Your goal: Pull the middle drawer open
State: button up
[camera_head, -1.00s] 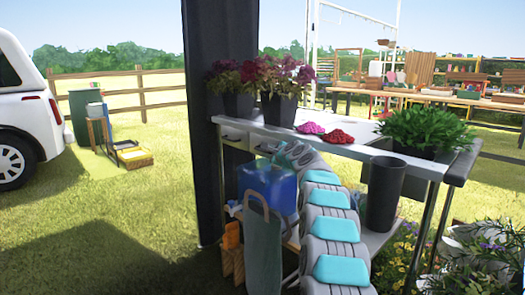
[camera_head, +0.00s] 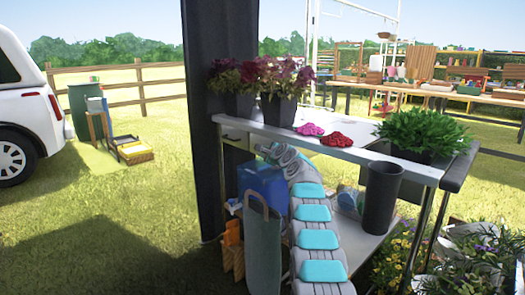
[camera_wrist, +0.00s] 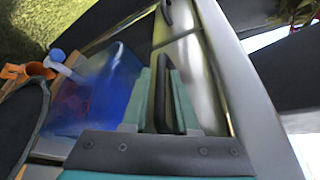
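A row of pale drawer fronts runs under the white tabletop. In the head view the leftmost drawer (camera_head: 235,137) shows, while my arm covers most of the drawers beyond it. In the wrist view my gripper (camera_wrist: 166,90) has its teal fingers on both sides of a dark upright handle (camera_wrist: 166,110) on a pale drawer front (camera_wrist: 188,60), which seems to be the middle drawer. Whether the fingers press on the handle is unclear. Another dark handle (camera_wrist: 166,12) sits farther up, on the neighbouring front. I cannot see an open gap at the drawer.
A blue crate (camera_head: 262,184) and a grey-green bag (camera_head: 262,245) stand below, left of my arm. A dark pot (camera_head: 382,195) stands right of it. The tabletop (camera_head: 375,155) holds potted plants and pink and red gloves. A dark post (camera_head: 205,120) rises at the table's left end.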

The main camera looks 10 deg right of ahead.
grip_shut()
dwell(1.5)
